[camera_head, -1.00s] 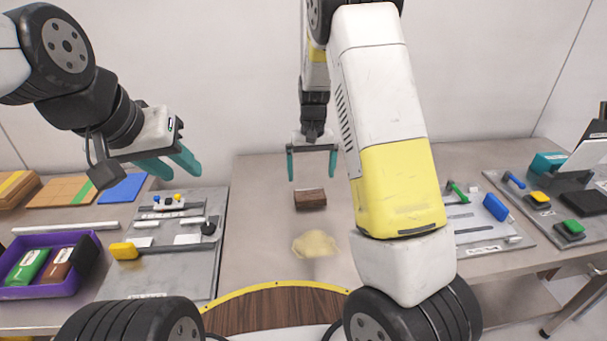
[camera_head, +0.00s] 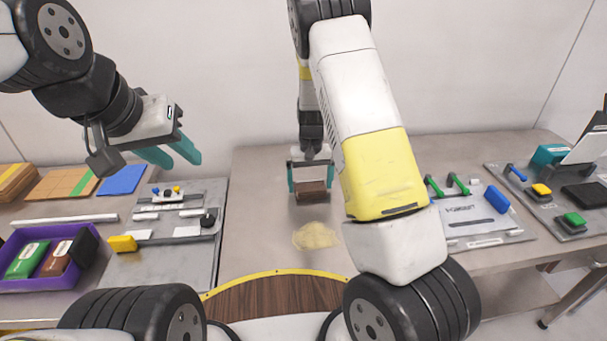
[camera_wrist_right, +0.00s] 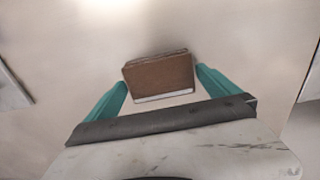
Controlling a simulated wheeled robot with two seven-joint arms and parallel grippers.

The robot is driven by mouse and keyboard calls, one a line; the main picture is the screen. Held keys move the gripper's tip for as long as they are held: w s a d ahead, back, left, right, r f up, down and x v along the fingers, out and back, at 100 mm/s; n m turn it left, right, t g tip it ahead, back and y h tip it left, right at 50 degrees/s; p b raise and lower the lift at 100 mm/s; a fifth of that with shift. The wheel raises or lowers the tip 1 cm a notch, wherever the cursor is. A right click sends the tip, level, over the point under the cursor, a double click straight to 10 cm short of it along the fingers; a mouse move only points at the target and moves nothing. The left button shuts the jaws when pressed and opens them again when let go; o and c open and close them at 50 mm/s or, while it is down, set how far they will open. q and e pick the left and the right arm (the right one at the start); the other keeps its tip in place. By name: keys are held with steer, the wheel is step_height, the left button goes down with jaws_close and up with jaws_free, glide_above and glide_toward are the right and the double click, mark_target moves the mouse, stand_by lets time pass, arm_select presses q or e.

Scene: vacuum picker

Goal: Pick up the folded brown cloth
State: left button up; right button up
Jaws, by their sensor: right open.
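The folded brown cloth (camera_head: 311,190) lies on the table in the middle of the head view. In the right wrist view the brown cloth (camera_wrist_right: 160,74) shows as a block with a pale lower edge. My right gripper (camera_head: 309,188) is open, with one teal finger on each side of the cloth. In the right wrist view the fingers of the right gripper (camera_wrist_right: 160,82) stand apart from it, with small gaps on both sides. My left gripper (camera_head: 175,155) hangs in the air at the left, its two teal fingers apart and empty.
A pale yellow patch (camera_head: 316,236) lies on the table in front of the cloth. A grey board with small parts (camera_head: 135,270) and a purple bin (camera_head: 40,285) are at the left. Another board (camera_head: 480,240) lies at the right. The table around the cloth is clear.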

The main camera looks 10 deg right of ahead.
mark_target(310, 185)
steer(key=c, duration=1.1)
steer(key=shift+r, duration=0.15)
steer(key=shift+r, duration=0.55)
step_height(310, 185, up, 2)
steer(key=shift+r, duration=0.2)
steer(key=s+a, duration=0.1)
steer(key=s, duration=0.4)
steer(key=s+a+r, duration=0.1)
steer(key=s, duration=0.4)
steer(key=s+a, duration=0.1)
steer(key=s, duration=0.4)
steer(key=shift+s+r, duration=0.15)
steer(key=shift+s, duration=0.25)
